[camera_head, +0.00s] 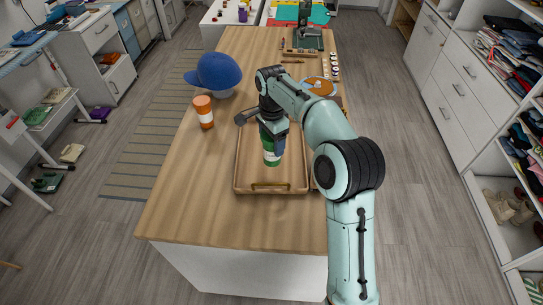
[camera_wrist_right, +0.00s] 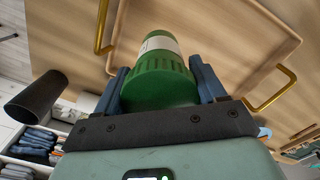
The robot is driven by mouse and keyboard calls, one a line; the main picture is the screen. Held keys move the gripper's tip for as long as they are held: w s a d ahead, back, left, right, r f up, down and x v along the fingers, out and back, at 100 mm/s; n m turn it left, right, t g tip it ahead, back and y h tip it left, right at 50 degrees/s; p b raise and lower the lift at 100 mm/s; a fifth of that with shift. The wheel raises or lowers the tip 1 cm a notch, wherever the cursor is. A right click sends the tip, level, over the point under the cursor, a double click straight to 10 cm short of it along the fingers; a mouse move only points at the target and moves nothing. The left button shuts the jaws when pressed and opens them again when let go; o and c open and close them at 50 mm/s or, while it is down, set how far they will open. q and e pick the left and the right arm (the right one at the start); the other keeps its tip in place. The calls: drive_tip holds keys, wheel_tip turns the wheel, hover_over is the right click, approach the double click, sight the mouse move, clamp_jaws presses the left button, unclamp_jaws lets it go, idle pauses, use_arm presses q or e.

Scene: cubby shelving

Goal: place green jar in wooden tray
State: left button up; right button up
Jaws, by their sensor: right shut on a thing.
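The green jar (camera_head: 271,155) has a white label and is over the wooden tray in the head view. It also shows in the right wrist view (camera_wrist_right: 158,78), with its ridged green lid toward the camera. My right gripper (camera_head: 272,135) is shut on the jar, one blue-grey finger on each side of the lid. The wooden tray (camera_head: 242,184) has a raised rim and brass handles and lies on the long wooden table. I cannot tell whether the jar's base touches the tray floor. My left gripper is not in view.
An orange jar with a white label (camera_head: 204,112) stands on the table left of the tray. A blue cap (camera_head: 214,72) sits behind it. A round orange-rimmed item (camera_head: 319,87) and small objects lie farther back. The table's near end (camera_head: 210,225) is clear.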

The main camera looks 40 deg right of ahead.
sight(271, 154)
drive_tip(key=shift+w+f, duration=0.15)
drive_tip(key=shift+f, duration=0.2)
wheel_tip(271, 154, down, 6)
drive_tip(key=shift+r+b, duration=0.25)
drive_tip(key=shift+b, duration=0.25)
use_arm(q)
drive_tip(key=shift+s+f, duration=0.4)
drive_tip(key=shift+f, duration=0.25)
use_arm(e)
drive_tip(key=shift+w, duration=0.1)
drive_tip(key=shift+f, duration=0.1)
drive_tip(key=o, duration=1.1)
wheel_tip(271, 154, up, 12)
drive_tip(key=shift+r+p, duration=0.1)
drive_tip(key=shift+p, duration=1.1)
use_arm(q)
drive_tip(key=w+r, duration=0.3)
